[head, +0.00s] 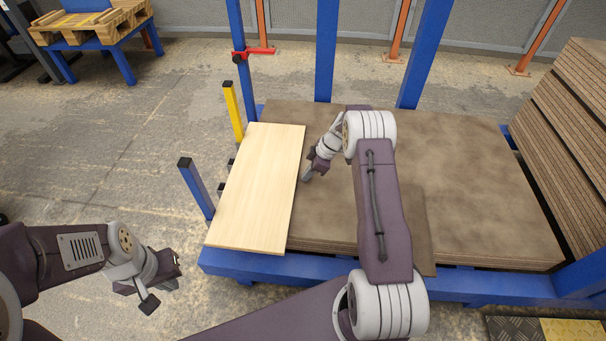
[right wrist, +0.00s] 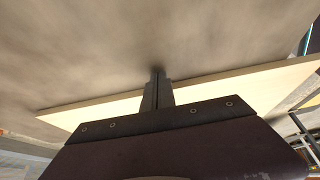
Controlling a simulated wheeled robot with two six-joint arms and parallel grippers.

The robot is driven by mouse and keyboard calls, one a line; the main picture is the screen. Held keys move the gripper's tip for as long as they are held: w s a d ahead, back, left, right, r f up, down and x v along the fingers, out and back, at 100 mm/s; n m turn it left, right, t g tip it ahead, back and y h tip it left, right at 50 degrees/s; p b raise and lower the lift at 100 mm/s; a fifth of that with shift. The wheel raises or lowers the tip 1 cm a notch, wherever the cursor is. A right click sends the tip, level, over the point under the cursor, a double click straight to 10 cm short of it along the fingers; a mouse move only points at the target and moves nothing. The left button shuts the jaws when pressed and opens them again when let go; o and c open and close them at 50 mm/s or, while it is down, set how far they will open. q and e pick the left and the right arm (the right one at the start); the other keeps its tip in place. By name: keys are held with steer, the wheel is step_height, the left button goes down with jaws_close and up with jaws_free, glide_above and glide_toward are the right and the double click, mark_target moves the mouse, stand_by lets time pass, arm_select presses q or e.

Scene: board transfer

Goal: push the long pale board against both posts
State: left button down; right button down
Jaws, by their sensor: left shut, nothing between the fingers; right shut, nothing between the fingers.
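The long pale board (head: 256,190) lies on the left part of the brown sheet stack, its long side running front to back. Two short black-capped posts stand along its left side: a yellow post (head: 233,112) near the far end and a blue post (head: 195,187) near the front. The board's left edge is close to both; I cannot tell whether it touches. My right gripper (head: 306,177) is shut and empty, low beside the board's right edge. In the right wrist view its fingers (right wrist: 157,92) overlap the board (right wrist: 240,87); contact is unclear. My left gripper (head: 149,302) is shut, empty, clear of the board.
The brown stack (head: 460,190) rests on a blue frame (head: 510,288). Tall blue uprights (head: 326,50) stand behind it. A red clamp (head: 252,52) sits on one upright. More sheets (head: 575,110) lean at the right. Floor at the left is open.

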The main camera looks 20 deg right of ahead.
steer(key=shift+d+r+p, duration=0.15)
steer(key=shift+r+p, duration=0.15)
steer(key=shift+r, duration=0.1)
step_height(320, 180, up, 6)
steer(key=p, duration=0.4)
steer(key=shift+d+r, duration=0.1)
steer(key=shift+s, duration=0.15)
